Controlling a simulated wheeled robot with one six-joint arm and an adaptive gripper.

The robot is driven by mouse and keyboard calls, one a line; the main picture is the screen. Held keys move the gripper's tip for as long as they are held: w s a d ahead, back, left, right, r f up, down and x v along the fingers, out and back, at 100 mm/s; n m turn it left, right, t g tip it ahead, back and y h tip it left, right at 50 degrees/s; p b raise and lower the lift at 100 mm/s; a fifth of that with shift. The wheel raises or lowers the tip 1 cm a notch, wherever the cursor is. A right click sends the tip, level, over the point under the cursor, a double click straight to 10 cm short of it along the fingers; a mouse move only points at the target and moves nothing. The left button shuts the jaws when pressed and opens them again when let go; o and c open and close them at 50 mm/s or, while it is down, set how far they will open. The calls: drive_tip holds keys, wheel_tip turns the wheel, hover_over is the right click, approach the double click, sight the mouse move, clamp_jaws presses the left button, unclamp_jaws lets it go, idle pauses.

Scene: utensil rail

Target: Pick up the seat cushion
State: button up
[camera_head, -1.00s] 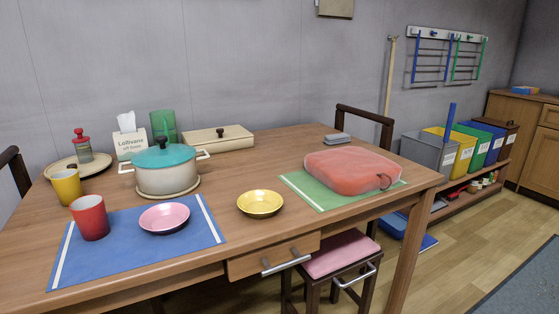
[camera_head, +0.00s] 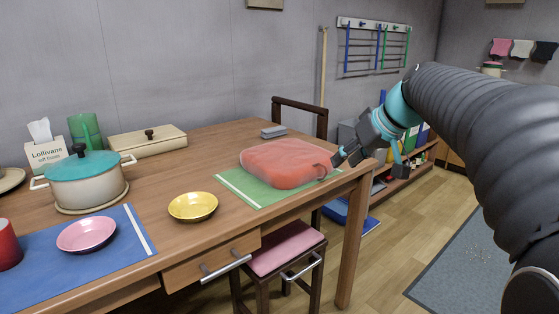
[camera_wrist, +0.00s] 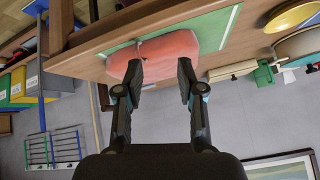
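The seat cushion (camera_head: 285,163) is a soft red, rounded square pad with a small loop at its right corner. It lies flat on a green mat (camera_head: 237,184) near the table's right end. My gripper (camera_head: 368,163) is open and empty, just right of the cushion at about the table edge. In the wrist view the cushion (camera_wrist: 160,45) shows ahead, between and beyond the two spread fingers (camera_wrist: 159,68). I see no clear contact between fingers and cushion.
A yellow bowl (camera_head: 193,206) stands left of the mat, and a grey box (camera_head: 273,132) lies behind the cushion. A chair (camera_head: 302,112) stands at the table's far side. A pink-topped stool (camera_head: 286,248) stands under the front edge. Bins on a low shelf (camera_head: 416,162) are behind my arm.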

sight(320, 162)
drive_tip(key=w+d+r+n+y, duration=0.1)
drive_tip(key=w+d+r, duration=0.15)
drive_tip(key=w, duration=0.35)
drive_tip(key=shift+t, duration=0.3)
drive_tip(key=x, duration=1.4)
drive_tip(key=shift+w+d, duration=0.1)
drive_tip(key=shift+d, duration=0.15)
clamp_jaws()
